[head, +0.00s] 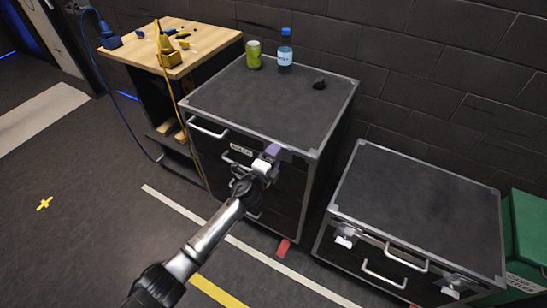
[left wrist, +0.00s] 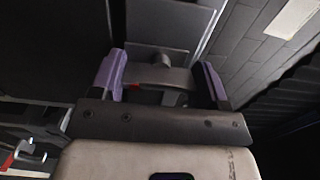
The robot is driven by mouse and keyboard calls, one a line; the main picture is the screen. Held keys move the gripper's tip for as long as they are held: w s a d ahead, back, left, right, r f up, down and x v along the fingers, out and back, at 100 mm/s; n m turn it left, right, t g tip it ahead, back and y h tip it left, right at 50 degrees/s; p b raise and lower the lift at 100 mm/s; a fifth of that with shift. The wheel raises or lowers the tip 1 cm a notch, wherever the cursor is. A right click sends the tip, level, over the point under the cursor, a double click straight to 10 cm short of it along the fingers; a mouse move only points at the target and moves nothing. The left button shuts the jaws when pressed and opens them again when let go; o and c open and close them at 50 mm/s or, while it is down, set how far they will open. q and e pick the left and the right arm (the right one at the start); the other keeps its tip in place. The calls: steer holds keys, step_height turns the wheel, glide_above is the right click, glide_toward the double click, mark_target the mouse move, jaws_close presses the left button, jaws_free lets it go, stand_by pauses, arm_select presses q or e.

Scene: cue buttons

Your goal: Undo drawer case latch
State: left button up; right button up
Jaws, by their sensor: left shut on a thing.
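The drawer case (head: 262,100) is a dark box with metal edges, a label and pale pull handles on its front. My left gripper (head: 272,153) is at the upper right of that front. In the left wrist view its two purple fingers (left wrist: 160,80) stand apart on either side of a grey latch part (left wrist: 164,74), and it is shut on this latch. The gripper hides most of the latch in the head view. I cannot tell whether the latch is fastened or turned. My right gripper is not in view.
A lower dark case (head: 420,200) with two silver latches (head: 346,237) stands at right, beside a green bin (head: 527,240). A green can (head: 254,55), a blue bottle (head: 285,52) and a small black object (head: 319,84) stand on the drawer case. A wooden-topped bench (head: 205,38) is behind left.

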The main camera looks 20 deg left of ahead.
arm_select(q)
steer(key=o, duration=0.9)
steer(key=shift+s, duration=0.25)
steer(key=shift+s+a+p, duration=0.35)
steer(key=shift+s+p, duration=0.2)
steer(key=shift+s, duration=1.65)
steer(key=shift+s+a+p, duration=0.35)
steer(key=shift+s+p, duration=0.15)
steer(key=shift+s, duration=1.7)
steer(key=shift+s+a+p, duration=0.35)
steer(key=shift+s+p, duration=0.2)
steer(key=shift+s, duration=1.65)
